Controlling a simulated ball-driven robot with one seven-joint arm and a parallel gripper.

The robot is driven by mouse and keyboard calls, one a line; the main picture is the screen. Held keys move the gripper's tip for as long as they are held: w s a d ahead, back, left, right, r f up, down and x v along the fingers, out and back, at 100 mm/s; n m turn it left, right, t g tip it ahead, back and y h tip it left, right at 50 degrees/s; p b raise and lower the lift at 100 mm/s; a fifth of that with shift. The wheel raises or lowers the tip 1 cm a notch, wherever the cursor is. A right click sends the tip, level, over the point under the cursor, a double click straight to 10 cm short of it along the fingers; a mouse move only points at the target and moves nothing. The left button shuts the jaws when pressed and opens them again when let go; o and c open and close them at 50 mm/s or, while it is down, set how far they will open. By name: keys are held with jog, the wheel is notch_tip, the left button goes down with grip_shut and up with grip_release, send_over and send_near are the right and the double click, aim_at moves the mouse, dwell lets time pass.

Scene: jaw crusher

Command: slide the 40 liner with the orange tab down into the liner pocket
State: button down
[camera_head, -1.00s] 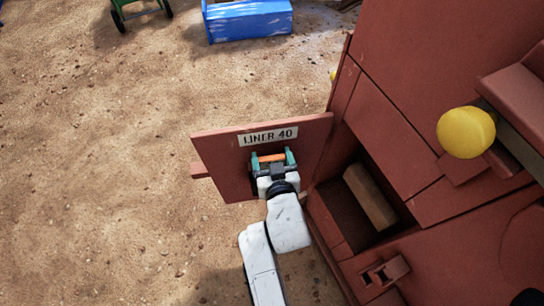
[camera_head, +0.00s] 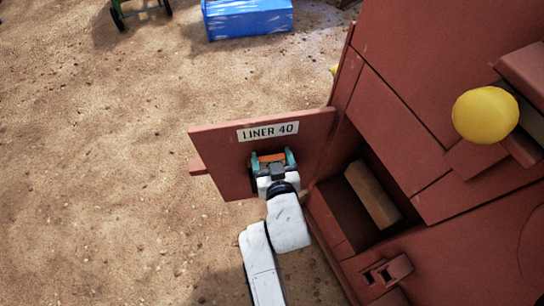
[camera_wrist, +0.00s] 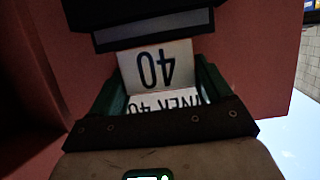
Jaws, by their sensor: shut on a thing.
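The 40 liner shows mainly by its orange tab (camera_head: 273,161) in the head view. In the wrist view a pale face marked 40 (camera_wrist: 156,67), upside down, sits between my fingers. My gripper (camera_head: 274,158) has teal fingers on both sides of the tab and is shut on it, in front of an upright red panel (camera_head: 222,143) with a LINER 40 label (camera_head: 268,131). Most of the liner's body is hidden or dark. A rectangular opening (camera_head: 338,212) in the red machine lies right of my gripper; I cannot tell whether it is the liner pocket.
A tan block (camera_head: 372,195) lies inside the opening. The red machine (camera_head: 440,60) fills the right side, with a yellow knob (camera_head: 485,115) and a red bracket (camera_head: 387,272). A blue box (camera_head: 248,20) stands far back. Sandy ground at left is clear.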

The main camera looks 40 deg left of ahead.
jog(key=shift+f+b, duration=1.25)
jog(key=shift+c, duration=1.5)
grip_release()
jog(key=o, duration=0.3)
jog(key=shift+f, duration=0.35)
jog(key=p+v, duration=0.1)
jog(key=v, duration=1)
jog(key=shift+r+p, duration=0.15)
jog(key=shift+p, duration=0.15)
jog(key=shift+a, duration=0.15)
